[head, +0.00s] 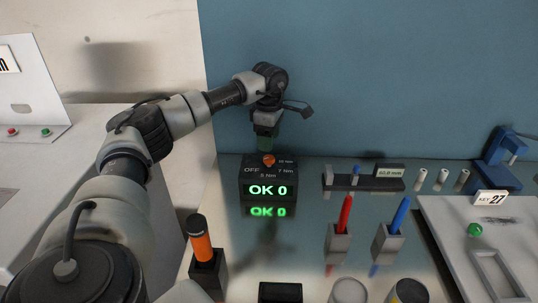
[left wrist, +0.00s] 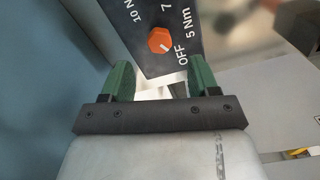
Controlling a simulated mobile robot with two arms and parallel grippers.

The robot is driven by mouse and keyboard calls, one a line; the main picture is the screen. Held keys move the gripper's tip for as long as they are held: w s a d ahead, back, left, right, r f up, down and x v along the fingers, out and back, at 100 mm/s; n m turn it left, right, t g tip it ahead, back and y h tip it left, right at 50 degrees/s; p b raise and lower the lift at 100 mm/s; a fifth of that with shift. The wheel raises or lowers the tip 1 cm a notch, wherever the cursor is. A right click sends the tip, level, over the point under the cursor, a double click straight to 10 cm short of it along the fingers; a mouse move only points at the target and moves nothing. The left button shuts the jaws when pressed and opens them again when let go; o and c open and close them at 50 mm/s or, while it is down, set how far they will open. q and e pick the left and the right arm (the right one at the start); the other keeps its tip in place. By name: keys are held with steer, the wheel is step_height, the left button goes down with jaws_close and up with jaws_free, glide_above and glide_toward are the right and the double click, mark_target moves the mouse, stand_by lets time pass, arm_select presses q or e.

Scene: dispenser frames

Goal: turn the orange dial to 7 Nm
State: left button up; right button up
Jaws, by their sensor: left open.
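The orange dial (head: 268,160) sits on top of a dark box (head: 250,176) with a green display reading OK 0. In the left wrist view the dial (left wrist: 160,40) is hexagonal, among the labels OFF, 5 Nm, 7 and 10 N, the last two cut off. A small white mark on it appears to lie on the side toward OFF. My left gripper (head: 266,146) is above and just behind the dial. In the left wrist view its green fingers (left wrist: 162,78) are open and empty, with the dial ahead of them, apart. My right gripper is not in view.
A holder with an orange-handled tool (head: 201,245) stands front left. Red (head: 345,213) and blue (head: 400,215) pens stand in grey blocks to the right. A dark rack (head: 365,183) with a gauge stands behind them. A blue wall (head: 370,80) rises close behind the box.

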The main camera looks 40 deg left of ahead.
mark_target(269, 157)
arm_select(q)
step_height(269, 157, down, 5)
steer(key=shift+r+p, duration=0.15)
steer(key=shift+p, duration=0.2)
steer(key=shift+f, duration=0.8)
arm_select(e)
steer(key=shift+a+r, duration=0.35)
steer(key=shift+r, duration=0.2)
arm_select(q)
steer(key=shift+c, duration=0.2)
steer(key=c, duration=0.9)
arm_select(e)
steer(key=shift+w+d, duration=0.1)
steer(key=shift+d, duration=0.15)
